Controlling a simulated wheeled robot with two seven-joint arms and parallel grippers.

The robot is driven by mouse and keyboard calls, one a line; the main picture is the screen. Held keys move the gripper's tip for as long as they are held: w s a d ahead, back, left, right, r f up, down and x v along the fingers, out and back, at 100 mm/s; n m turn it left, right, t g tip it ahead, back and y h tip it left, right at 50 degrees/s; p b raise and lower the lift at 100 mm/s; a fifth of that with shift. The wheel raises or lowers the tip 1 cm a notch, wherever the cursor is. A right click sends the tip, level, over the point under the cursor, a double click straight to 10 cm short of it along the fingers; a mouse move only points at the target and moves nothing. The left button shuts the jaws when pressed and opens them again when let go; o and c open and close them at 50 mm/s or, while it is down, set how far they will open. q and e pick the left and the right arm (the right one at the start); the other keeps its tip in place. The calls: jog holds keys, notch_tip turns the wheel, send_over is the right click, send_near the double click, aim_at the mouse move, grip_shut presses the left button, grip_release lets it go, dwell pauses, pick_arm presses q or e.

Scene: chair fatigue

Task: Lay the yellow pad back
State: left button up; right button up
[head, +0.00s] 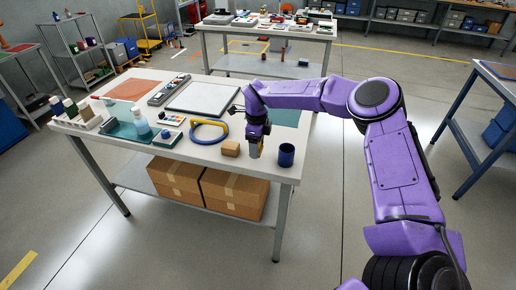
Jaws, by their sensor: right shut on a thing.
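My right gripper (255,151) comes in from the right on the purple arm and points down over the front right part of the white-topped table (190,165). It is shut on a small yellow thing (260,142), which looks like the yellow pad; the fingers hide most of it. I cannot tell whether the pad touches the table. A tan block (231,148) stands just left of the gripper and a dark blue cup (286,155) just right of it. My left gripper is not in view.
The table's front right corner is mostly bare.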

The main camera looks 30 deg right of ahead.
jog(key=shift+w+d+f, duration=0.15)
jog(key=shift+d+f, duration=0.1)
jog(key=shift+f, duration=0.05)
notch_tip(320, 180, down, 3)
jog(key=shift+d+r+p, duration=0.1)
jog(key=shift+r+p, duration=0.05)
jog(key=shift+p, duration=0.25)
jog(key=shift+f, duration=0.5)
jog(key=o, duration=1)
jog(key=shift+r, duration=0.4)
notch_tip(320, 180, up, 11)
jog(key=shift+f+b, duration=0.1)
jog(key=shift+b, duration=1)
jog(key=shift+r, duration=0.4)
